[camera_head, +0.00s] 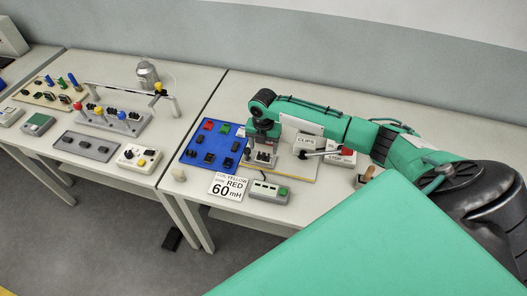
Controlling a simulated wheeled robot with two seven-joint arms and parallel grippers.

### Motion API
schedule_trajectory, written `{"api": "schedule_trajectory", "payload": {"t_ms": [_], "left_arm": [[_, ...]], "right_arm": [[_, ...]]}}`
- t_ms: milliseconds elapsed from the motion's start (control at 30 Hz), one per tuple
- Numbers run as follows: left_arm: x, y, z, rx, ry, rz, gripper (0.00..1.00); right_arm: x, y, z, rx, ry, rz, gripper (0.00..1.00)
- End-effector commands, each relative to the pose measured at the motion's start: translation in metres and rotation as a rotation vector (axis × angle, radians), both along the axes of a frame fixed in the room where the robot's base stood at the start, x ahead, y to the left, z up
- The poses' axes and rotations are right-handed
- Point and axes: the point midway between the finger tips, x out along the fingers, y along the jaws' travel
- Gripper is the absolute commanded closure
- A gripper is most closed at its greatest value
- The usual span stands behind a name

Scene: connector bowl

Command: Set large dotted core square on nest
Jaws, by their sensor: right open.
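My right gripper (262,156) points down over the left part of a pale board with a yellow edge (292,177). It is open, and small dark parts show at and under its fingers. I cannot tell whether it touches them. A blue tray (197,157) with several small black, red and green blocks lies just left of the gripper. Dots on the blocks are too small to make out, so I cannot tell which is the large dotted core. The nest cannot be made out either; the gripper hides part of the board. My left gripper is not in view.
A sign reading 60 mH (228,186) and a grey box with a green button (269,192) stand at the front. A CLIPS box (305,143) and a red-button box (343,156) stand right of the gripper. The left table (180,92) holds other devices.

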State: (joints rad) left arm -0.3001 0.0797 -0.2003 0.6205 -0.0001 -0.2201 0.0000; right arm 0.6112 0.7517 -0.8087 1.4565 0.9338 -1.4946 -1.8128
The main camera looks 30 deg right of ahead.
Motion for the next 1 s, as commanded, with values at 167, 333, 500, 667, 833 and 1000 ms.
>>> {"api": "schedule_trajectory", "payload": {"t_ms": [167, 333, 500, 667, 833, 1000], "left_arm": [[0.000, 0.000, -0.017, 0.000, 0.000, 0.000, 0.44], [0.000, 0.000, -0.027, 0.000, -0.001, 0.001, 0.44], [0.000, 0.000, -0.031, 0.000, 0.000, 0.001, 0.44], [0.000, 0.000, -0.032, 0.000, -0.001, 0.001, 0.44], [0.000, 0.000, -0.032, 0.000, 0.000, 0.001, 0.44], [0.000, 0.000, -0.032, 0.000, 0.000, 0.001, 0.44]], "right_arm": [[0.002, -0.001, 0.040, -0.001, -0.006, 0.001, 0.35], [0.001, -0.001, 0.076, 0.000, -0.004, 0.000, 0.35], [0.001, 0.000, 0.099, 0.001, -0.002, 0.000, 0.35], [0.000, 0.000, 0.107, -0.001, -0.001, 0.000, 0.35], [-0.001, 0.002, 0.106, 0.000, 0.000, -0.003, 0.35], [-0.016, 0.029, 0.082, 0.013, -0.008, -0.056, 0.35]]}}
